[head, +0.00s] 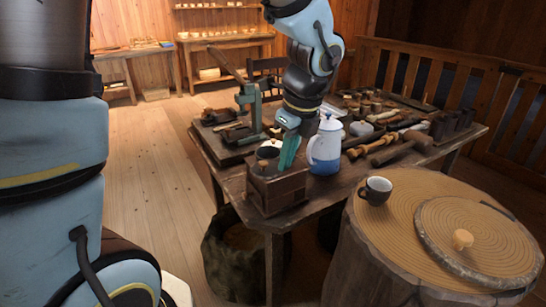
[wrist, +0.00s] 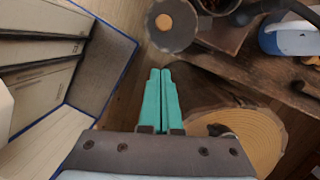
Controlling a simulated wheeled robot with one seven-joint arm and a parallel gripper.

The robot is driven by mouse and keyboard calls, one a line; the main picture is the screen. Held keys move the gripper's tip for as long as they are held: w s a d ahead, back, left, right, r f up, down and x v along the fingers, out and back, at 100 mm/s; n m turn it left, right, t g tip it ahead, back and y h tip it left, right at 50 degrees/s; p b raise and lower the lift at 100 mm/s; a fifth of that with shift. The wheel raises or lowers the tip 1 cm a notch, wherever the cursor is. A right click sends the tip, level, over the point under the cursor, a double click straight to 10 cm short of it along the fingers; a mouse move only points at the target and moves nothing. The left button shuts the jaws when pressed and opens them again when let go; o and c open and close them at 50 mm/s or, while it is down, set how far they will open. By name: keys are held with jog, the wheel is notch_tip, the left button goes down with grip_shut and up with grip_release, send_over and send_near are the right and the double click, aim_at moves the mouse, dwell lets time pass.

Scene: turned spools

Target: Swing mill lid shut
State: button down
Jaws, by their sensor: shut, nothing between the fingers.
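The mill is a dark wooden box (head: 277,192) at the near left corner of the workbench in the head view. The mill seems to show partly at the top of the wrist view (wrist: 225,34), cut off by the frame. My gripper (head: 287,163) has teal fingers, pointing down at the mill's top, right of the round part. Its fingers are together and empty in the wrist view (wrist: 160,72). Touch cannot be told.
A white and blue pot (head: 325,150) stands close right of the mill. Tools and turned pieces crowd the workbench (head: 345,190). A stump (head: 410,225) with a black cup (head: 375,191) and a round knobbed board (head: 475,240) stands at right. A sack (head: 240,255) stands below the bench.

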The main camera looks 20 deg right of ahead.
aim_at(269, 174)
jog(key=shift+w+a+f+p, duration=0.2)
jog(key=shift+w+a+f, duration=0.1)
jog(key=shift+w, duration=0.3)
jog(key=shift+w+a+f+p, duration=0.2)
jog(key=shift+w+a, duration=0.15)
jog(key=shift+w, duration=0.25)
jog(key=shift+w+a+f+p, duration=0.15)
jog(key=shift+w+a+f, duration=0.15)
jog(key=shift+w, duration=0.3)
jog(key=shift+r, duration=0.15)
